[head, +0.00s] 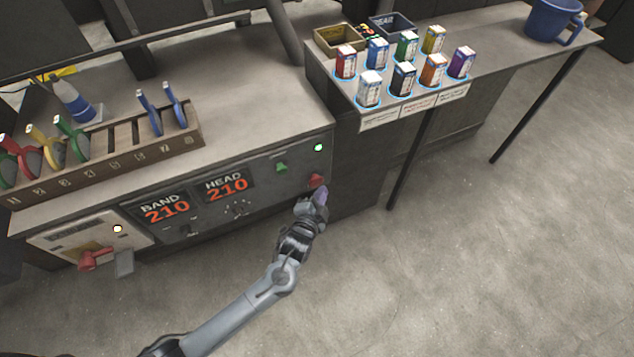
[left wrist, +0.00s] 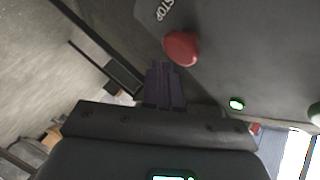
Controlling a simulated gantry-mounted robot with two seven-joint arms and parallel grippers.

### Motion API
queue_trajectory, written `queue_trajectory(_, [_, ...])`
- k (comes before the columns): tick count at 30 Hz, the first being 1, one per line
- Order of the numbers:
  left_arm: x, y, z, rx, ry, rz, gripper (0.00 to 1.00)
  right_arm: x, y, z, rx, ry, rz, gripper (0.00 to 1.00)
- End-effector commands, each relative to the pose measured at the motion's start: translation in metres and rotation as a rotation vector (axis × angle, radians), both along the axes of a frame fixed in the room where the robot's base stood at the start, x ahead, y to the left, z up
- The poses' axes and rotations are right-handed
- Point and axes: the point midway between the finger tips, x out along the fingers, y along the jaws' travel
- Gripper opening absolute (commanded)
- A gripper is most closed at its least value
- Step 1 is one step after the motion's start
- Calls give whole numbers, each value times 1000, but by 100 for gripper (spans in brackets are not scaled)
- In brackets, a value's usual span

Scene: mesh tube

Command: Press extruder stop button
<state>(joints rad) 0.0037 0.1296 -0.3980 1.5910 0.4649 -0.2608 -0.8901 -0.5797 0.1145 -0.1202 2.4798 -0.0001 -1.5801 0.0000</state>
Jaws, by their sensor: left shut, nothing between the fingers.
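The red stop button (head: 317,180) sits at the right end of the extruder's front panel, below a lit green lamp (head: 318,147). In the left wrist view the red button (left wrist: 182,48) is a round knob beside the word STOP. My left gripper (head: 320,196) is shut and empty, just below the button in the head view. In the left wrist view its fingers (left wrist: 164,84) are together, a little below and left of the button. I cannot tell whether the fingertips touch it. My right gripper is not in view.
A green switch (head: 281,168) and displays reading 210 (head: 227,188) are on the panel, left of the button. A red lever (head: 92,259) is at far left. A side table (head: 480,78) with several small boxes stands at right. The floor in front is clear.

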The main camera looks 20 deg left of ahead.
Motion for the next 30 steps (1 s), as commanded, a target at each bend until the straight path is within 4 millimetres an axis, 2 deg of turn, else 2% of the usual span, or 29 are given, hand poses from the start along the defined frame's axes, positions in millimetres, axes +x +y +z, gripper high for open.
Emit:
queue_trajectory(11, [5,6,1,0,0,0,0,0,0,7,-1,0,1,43])
queue_trajectory(30, [7,8,0,0,0,0,0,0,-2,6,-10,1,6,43])
